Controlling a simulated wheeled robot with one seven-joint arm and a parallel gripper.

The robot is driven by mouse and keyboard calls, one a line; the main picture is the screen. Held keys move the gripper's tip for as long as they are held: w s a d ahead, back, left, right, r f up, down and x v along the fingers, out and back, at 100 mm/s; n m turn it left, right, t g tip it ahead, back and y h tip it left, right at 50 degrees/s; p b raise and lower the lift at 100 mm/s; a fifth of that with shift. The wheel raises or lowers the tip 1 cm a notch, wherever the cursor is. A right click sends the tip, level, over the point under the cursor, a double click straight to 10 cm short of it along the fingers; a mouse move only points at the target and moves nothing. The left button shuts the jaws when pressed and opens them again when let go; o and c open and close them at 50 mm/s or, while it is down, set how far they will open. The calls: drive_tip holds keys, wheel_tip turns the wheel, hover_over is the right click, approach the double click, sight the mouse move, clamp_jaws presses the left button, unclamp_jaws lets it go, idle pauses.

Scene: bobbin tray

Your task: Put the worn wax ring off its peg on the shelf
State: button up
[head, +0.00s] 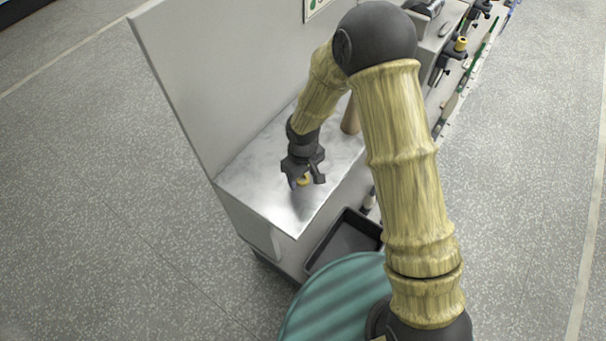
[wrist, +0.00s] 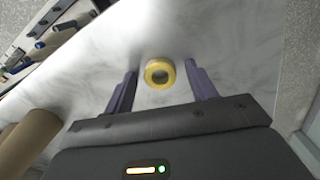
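A yellow wax ring (wrist: 160,64) lies on the pale marbled shelf top (wrist: 225,45), its hole facing up. It also shows in the head view (head: 303,182), partly hidden by my gripper (head: 306,180). In the wrist view my gripper (wrist: 160,69) is open. Its two purple-grey fingers stand on either side of the ring with a gap on both sides, and neither seems to touch it. No peg shows inside or under the ring. Whether the ring is worn is too small to tell.
A brown tube (head: 350,117) stands on the shelf behind my gripper. A tall grey panel (head: 235,80) borders the shelf on the left. A black tray (head: 345,240) sits lower in front. Black fittings, one with a yellow piece (head: 460,44), line the bench at upper right.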

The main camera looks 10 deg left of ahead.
wheel_tip(320, 180, up, 12)
drive_tip(key=b, duration=0.1)
drive_tip(key=shift+r, duration=0.2)
idle(0.4)
idle(0.7)
drive_tip(key=s+d+r+m+t, duration=0.1)
drive_tip(key=s+d+r+m, duration=0.1)
drive_tip(key=d, duration=0.6)
drive_tip(key=s+d+r+m, duration=0.2)
drive_tip(key=d+m, duration=0.3)
drive_tip(key=d, duration=0.4)
drive_tip(key=s+d+r+m+t, duration=0.1)
drive_tip(key=s+d+r+m, duration=0.1)
drive_tip(key=d, duration=0.6)
drive_tip(key=shift+s+d+r+m+t, duration=0.3)
drive_tip(key=shift+d+m, duration=0.1)
drive_tip(key=shift+m, duration=0.4)
drive_tip(key=shift+w, duration=0.1)
drive_tip(key=shift+s+d, duration=0.1)
drive_tip(key=shift+s, duration=0.1)
drive_tip(key=shift+w, duration=0.1)
